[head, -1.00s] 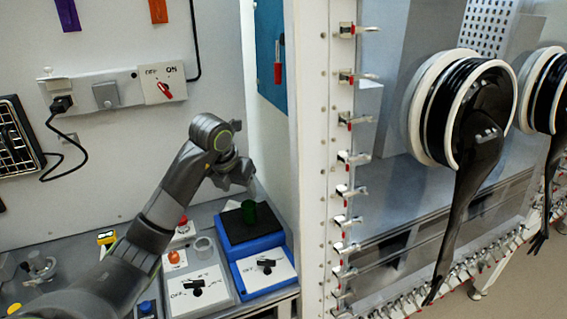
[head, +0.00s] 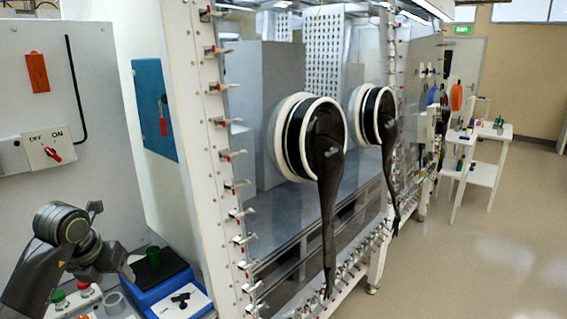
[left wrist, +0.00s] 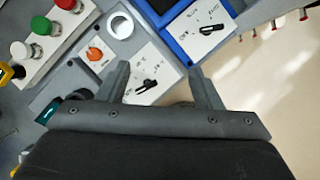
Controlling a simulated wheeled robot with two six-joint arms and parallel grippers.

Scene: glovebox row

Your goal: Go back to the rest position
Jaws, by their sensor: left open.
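Below the fingers lies a panel with a black switch (left wrist: 146,87). My right gripper is in neither view.
A glovebox with black gloves (head: 327,150) fills the middle. Open floor (head: 480,260) and a white trolley (head: 487,150) lie to the right. Coloured buttons (left wrist: 41,25) show in the left wrist view.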

